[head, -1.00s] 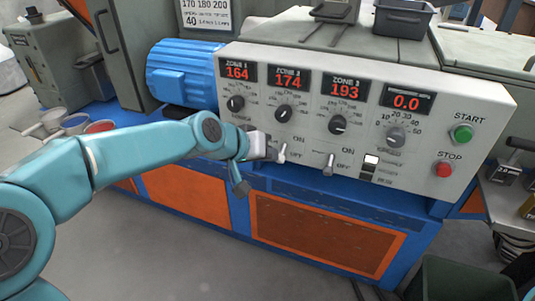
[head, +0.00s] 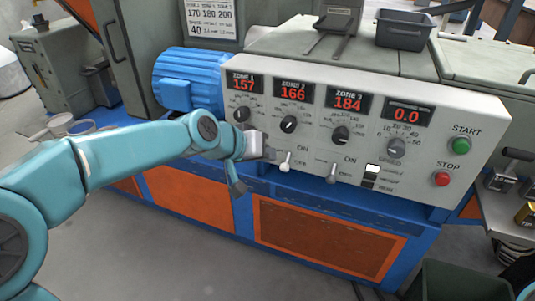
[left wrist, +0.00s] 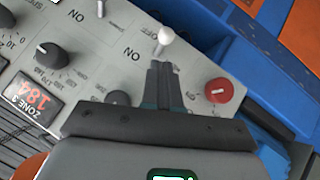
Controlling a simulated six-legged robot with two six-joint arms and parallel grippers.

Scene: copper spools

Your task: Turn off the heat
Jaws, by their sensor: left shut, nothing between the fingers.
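The control panel (head: 420,160) has two toggle switches on its lower front. The left toggle (head: 285,163) has its lever tilted down, away from its ON label. In the left wrist view its white-tipped lever (left wrist: 164,38) leans toward the OFF label. The right toggle (head: 332,174) also points down. The displays read ZONE 1 157 (head: 244,84), ZONE 2 166 (head: 293,94) and ZONE 3 184 (head: 348,103). My left gripper (head: 268,154) is shut and empty, just left of the left toggle; its fingers (left wrist: 164,72) show close to the lever's base. My right gripper is out of view.
Black dial knobs (head: 289,124) sit above the toggles. A green START button (head: 460,146) and red STOP button (head: 442,179) are at the right. A red knob (left wrist: 218,91) is beside my fingers in the left wrist view. Open floor lies in front.

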